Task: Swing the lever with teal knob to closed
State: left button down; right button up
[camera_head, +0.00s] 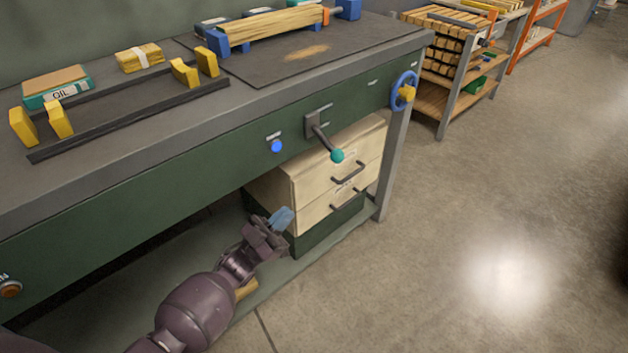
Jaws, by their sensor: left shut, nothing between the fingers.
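The lever with the teal knob (337,155) is on the green front panel of the workbench. Its dark arm (322,138) slants down and to the right from a grey mounting plate (311,124). My left gripper (281,219) is below and to the left of the knob in the picture, in front of the drawer unit, clear of the lever. Its pale blue fingers are shut with nothing between them. My right gripper is not in view.
A blue button (277,146) sits left of the lever, and a blue handwheel with a yellow grip (404,92) to its right. A wooden drawer unit (318,180) stands under the bench. A vise-like fixture (268,30) is on top. The floor at right is clear.

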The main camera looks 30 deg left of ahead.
pick_arm(q)
send_near(329, 145)
jog(key=w+d, duration=0.3)
jog(key=d, duration=0.1)
jog(key=shift+b+x, duration=0.45)
jog(key=shift+x, duration=0.35)
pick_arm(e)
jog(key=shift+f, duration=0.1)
pick_arm(q)
jog(key=shift+s+r, duration=0.15)
jog(key=shift+r, duration=0.1)
